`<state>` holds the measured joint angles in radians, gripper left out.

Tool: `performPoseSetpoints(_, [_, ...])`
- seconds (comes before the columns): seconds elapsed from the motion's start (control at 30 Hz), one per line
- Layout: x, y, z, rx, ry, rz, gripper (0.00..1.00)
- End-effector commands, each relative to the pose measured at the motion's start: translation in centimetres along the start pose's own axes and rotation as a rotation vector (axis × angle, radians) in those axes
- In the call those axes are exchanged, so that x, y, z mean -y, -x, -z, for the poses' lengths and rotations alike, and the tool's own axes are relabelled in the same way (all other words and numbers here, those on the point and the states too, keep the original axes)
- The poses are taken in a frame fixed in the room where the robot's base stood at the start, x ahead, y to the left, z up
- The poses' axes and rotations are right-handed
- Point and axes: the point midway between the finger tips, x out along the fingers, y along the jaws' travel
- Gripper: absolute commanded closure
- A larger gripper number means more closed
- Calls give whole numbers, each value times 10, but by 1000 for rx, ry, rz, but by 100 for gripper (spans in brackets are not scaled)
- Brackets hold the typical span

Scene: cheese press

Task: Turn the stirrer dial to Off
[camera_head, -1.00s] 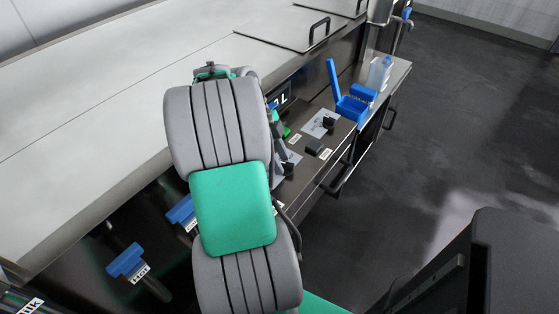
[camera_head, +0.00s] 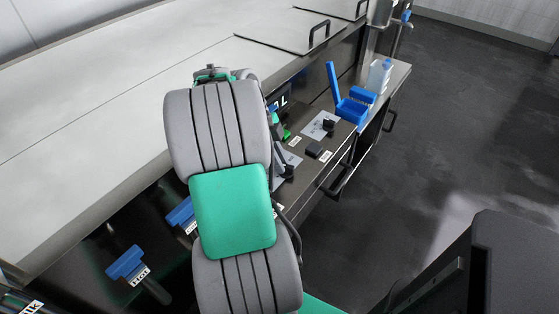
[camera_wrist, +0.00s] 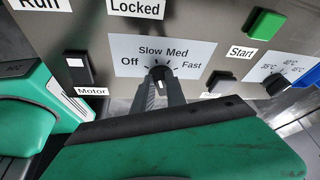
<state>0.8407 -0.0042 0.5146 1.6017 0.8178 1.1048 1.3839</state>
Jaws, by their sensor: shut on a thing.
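The stirrer dial (camera_wrist: 160,73) is a black knob on a light plate (camera_wrist: 205,50) marked Off, Slow, Med and Fast, in the middle of the wrist view. My gripper (camera_wrist: 160,82) has its two grey fingers closed on the knob from either side. A white mark shows on the knob between the fingers, but I cannot tell which setting it points to. In the head view my arm covers much of the panel. Part of the dial's plate (camera_head: 292,157) shows just right of my arm there.
In the wrist view, a Motor switch (camera_wrist: 79,68) is left of the dial, a green Start button (camera_wrist: 265,24) upper right, and a temperature dial (camera_wrist: 275,84) at right. In the head view, a blue holder (camera_head: 352,108) and clear bottle (camera_head: 379,76) stand beyond the panel.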

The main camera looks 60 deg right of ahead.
Motion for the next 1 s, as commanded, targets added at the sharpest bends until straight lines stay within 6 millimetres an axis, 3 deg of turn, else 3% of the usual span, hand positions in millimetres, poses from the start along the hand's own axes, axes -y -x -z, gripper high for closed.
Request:
performPoseSetpoints(0.37, [-2,0,0,0,81,37,100])
performPoseSetpoints(1.0, [-10,-1,3,-1,518,221,100])
